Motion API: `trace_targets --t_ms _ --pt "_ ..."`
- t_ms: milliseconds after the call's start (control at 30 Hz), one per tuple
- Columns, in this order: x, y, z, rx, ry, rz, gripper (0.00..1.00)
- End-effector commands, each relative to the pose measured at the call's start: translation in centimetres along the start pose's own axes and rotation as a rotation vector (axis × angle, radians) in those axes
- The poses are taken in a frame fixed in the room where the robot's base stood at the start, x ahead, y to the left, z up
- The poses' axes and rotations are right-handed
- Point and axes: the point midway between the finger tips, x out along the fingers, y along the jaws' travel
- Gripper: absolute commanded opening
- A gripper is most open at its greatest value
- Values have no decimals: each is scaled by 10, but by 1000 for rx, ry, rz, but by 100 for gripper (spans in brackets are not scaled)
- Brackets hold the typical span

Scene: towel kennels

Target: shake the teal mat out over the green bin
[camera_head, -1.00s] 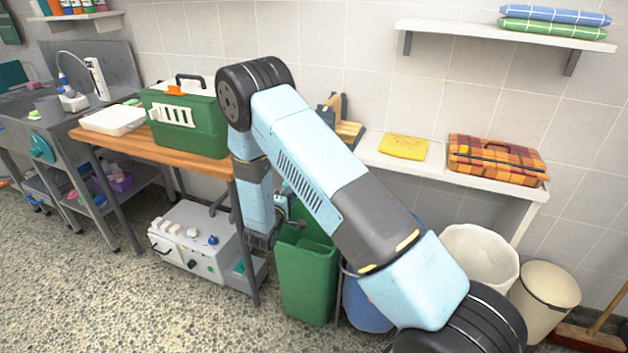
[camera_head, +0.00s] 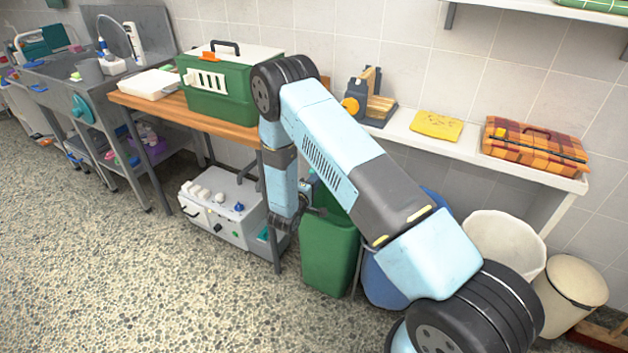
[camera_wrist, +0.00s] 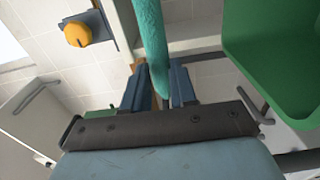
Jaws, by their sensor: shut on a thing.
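The teal mat (camera_wrist: 151,38) shows in the wrist view as a narrow, rolled or bunched strip running up from between the jaws. My gripper (camera_wrist: 158,88) is shut on its near end. The green bin (camera_wrist: 262,45) is at the upper right of the wrist view, to the right of the mat and apart from it. In the head view the green bin (camera_head: 328,255) stands on the floor by the wooden bench, partly behind my arm.
A green pet carrier (camera_head: 220,98) and a white tray (camera_head: 152,84) stand on the wooden bench. A grey machine (camera_head: 222,205) sits below. A blue bin (camera_head: 382,285) and a white bin (camera_head: 503,245) stand right of the green bin. Speckled floor is clear at front left.

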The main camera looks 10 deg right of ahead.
Motion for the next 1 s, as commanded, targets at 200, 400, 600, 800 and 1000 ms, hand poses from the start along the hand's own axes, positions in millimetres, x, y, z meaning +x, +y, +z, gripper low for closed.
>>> trace_targets --t_ms 200,400,600,800,1000 --pt "0 0 0 0 0 0 0" --pt "0 19 -1 3 1 3 0" --pt "0 56 -1 3 1 3 0" --pt "0 70 0 1 0 0 0" --pt "-1 43 0 -4 2 -1 0"
